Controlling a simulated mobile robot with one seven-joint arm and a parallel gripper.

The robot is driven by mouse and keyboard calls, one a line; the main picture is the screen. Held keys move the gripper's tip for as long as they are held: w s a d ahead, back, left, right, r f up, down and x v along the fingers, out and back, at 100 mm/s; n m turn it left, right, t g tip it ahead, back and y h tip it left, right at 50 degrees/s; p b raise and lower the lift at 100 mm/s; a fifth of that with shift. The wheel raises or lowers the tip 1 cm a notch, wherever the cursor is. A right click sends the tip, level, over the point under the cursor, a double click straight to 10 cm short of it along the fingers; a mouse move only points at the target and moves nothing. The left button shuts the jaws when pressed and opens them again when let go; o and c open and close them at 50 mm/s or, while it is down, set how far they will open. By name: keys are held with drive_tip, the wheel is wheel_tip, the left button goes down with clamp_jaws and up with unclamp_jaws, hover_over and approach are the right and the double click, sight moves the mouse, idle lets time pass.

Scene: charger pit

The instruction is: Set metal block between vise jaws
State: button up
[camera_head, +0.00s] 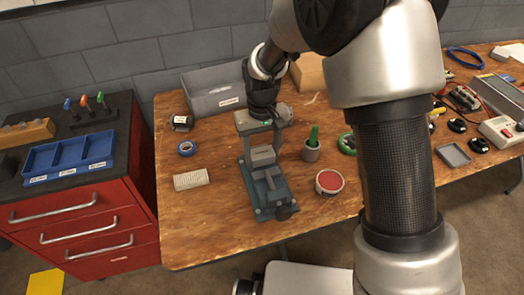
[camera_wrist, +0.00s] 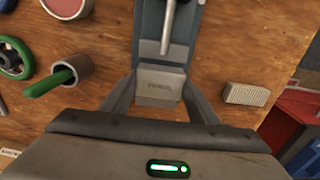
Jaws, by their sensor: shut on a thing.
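The blue-grey vise (camera_head: 270,193) stands on the wooden workbench, its screw end toward the front. It also shows at the top of the wrist view (camera_wrist: 148,25). The grey metal block (camera_head: 263,156), with lettering on its face, is between the fingertips of my gripper (camera_head: 262,150). In the wrist view the block (camera_wrist: 160,86) sits between the two fingers of my gripper (camera_wrist: 160,98), which is shut on it. The block is at the back part of the vise. I cannot tell whether it touches the jaws or is held above them.
A cup with a green handle (camera_head: 311,150) and a red-topped round tin (camera_head: 329,182) stand right. A grey bin (camera_head: 215,92) is behind. Bare wood lies in front.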

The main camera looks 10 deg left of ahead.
sight(262, 152)
drive_tip(key=shift+f+b, duration=0.5)
drive_tip(key=shift+f, duration=0.4)
drive_tip(key=o, duration=1.3)
wheel_tip(262, 152, up, 17)
drive_tip(key=p, duration=0.3)
drive_tip(key=shift+r, duration=0.2)
